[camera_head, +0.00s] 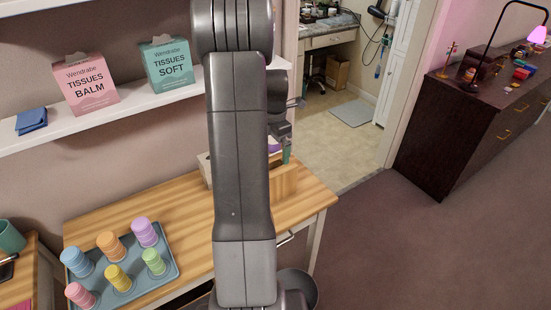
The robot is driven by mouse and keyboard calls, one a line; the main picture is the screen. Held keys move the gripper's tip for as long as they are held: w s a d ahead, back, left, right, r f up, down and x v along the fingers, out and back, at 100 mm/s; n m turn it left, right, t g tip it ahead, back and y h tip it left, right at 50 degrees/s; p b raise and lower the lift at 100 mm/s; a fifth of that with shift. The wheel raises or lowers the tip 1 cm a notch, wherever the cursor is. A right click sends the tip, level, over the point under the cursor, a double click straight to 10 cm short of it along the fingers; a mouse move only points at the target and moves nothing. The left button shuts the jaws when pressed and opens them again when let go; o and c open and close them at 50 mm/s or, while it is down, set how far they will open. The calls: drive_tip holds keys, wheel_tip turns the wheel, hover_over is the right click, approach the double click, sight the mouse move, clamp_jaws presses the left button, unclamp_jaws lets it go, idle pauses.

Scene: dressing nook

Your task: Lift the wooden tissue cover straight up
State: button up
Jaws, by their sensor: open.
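My gripper (281,125) shows in part to the right of my arm, above the box. My gripper is open. Its fingertips are mostly hidden, so I cannot tell whether they touch the box.
A blue tray (172,272) with several pastel stacked pieces is at the table's (188,203) front left. Pink (86,83) and teal (167,64) tissue boxes and a blue cloth (31,121) are on the shelf. A dark dresser (440,140) stands right; floor between is clear.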

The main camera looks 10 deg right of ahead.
wheel_tip(320, 180, down, 8)
drive_tip(key=shift+p, duration=0.35)
